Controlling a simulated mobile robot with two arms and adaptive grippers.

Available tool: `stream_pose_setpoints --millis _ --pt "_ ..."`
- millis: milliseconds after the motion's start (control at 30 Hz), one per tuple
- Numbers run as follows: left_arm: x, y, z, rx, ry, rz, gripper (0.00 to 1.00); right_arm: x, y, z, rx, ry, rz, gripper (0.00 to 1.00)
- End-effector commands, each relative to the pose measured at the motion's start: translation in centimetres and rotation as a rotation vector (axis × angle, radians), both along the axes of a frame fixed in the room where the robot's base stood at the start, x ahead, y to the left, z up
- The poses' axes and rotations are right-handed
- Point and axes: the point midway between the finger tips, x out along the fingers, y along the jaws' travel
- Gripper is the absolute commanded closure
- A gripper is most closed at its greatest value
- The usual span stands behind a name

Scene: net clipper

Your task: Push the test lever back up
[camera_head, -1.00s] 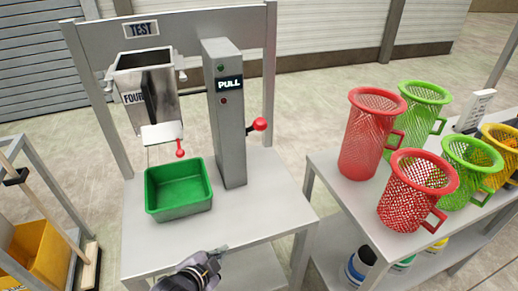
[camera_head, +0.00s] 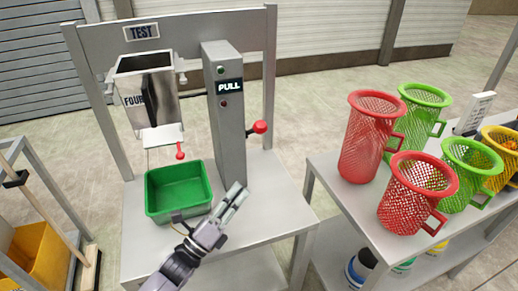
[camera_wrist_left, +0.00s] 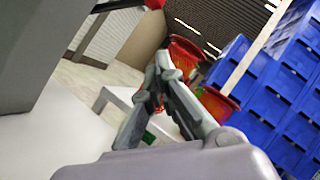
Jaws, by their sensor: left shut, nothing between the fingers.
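The grey test column (camera_head: 225,120) stands on the metal table (camera_head: 255,225) with a lit PULL display. A lever with a red ball knob (camera_head: 260,127) sticks out from its right side. Another small red knob (camera_head: 180,150) hangs under the metal hopper (camera_head: 150,85) marked FOUR. My left gripper (camera_head: 240,192) is shut and empty, in front of the column's foot and below the lever knob, apart from it. In the left wrist view the shut fingers (camera_wrist_left: 162,68) point past the column; a red piece at the top edge may be the knob. My right gripper is not visible.
A green bin (camera_head: 178,210) sits on the table left of the column, close to my left arm. A second table (camera_head: 355,210) at right bears red, green and yellow mesh baskets. The table right of the column is clear.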

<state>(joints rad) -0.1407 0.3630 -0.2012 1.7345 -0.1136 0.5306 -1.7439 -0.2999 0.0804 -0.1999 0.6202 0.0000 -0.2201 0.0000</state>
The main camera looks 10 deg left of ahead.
Motion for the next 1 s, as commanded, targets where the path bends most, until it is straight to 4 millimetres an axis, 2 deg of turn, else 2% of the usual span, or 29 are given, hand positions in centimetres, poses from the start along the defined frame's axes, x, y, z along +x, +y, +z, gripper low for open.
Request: stream_pose_setpoints --millis 167,533,700,1000 --pt "1.7 -0.9 1.3 0.002 -0.009 0.0 1.0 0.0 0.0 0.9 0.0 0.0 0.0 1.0" --pt "8.0 -4.2 4.6 0.0 -0.005 -0.001 1.0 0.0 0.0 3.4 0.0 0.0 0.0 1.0" --pt "9.6 -3.4 6.3 0.002 -0.003 0.0 1.0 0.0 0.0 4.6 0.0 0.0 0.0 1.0" --pt "10.6 -3.0 6.9 0.001 -0.002 -0.001 1.0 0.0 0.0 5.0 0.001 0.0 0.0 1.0"
